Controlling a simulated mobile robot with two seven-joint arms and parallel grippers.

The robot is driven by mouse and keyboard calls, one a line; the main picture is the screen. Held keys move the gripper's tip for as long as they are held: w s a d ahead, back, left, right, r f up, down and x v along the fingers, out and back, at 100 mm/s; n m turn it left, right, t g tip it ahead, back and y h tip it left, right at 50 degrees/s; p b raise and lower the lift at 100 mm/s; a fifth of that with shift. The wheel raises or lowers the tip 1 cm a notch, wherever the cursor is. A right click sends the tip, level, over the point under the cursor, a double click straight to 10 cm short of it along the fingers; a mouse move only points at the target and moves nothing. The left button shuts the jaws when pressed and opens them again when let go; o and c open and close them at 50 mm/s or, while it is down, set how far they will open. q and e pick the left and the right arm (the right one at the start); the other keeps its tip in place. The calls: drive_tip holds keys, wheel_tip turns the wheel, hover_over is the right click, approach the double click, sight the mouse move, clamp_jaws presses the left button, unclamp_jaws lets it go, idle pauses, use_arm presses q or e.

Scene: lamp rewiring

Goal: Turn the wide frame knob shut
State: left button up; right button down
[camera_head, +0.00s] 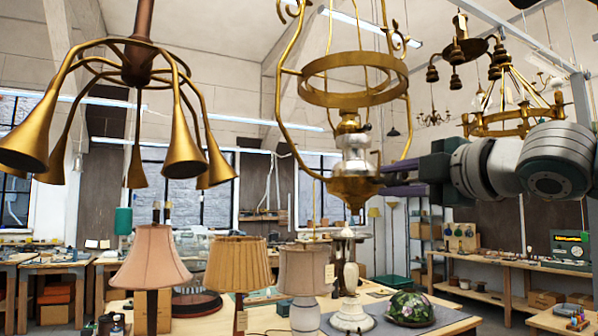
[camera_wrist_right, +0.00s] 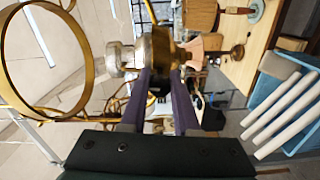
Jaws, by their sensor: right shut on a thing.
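The wide frame (camera_head: 283,110) is a hanging brass lamp frame with curved side arms and a broad ring. A silvery lamp body (camera_head: 357,150) with a brass bowl hangs in its middle. My right gripper (camera_head: 388,190) reaches in from the right at the bowl's height, its purple fingers against the lamp's right side. In the right wrist view the fingers (camera_wrist_right: 166,78) are closed in on a small part at the brass and silver lamp body (camera_wrist_right: 125,57). The knob is mostly hidden between the fingers, so its turn position cannot be told. My left gripper is not in view.
A brass chandelier with horn shades (camera_head: 185,140) hangs at the left, and a ring chandelier (camera_head: 515,120) at the right, behind my right arm. Below stand several table lamps, including a pink-shaded lamp (camera_head: 150,258), and a mosaic shade (camera_head: 410,308).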

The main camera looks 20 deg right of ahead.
drive_tip(key=shift+n+p, duration=0.3)
drive_tip(key=shift+n, duration=0.7)
drive_tip(key=c, duration=0.6)
unclamp_jaws()
drive_tip(key=shift+c, duration=0.2)
drive_tip(key=shift+s, duration=0.15)
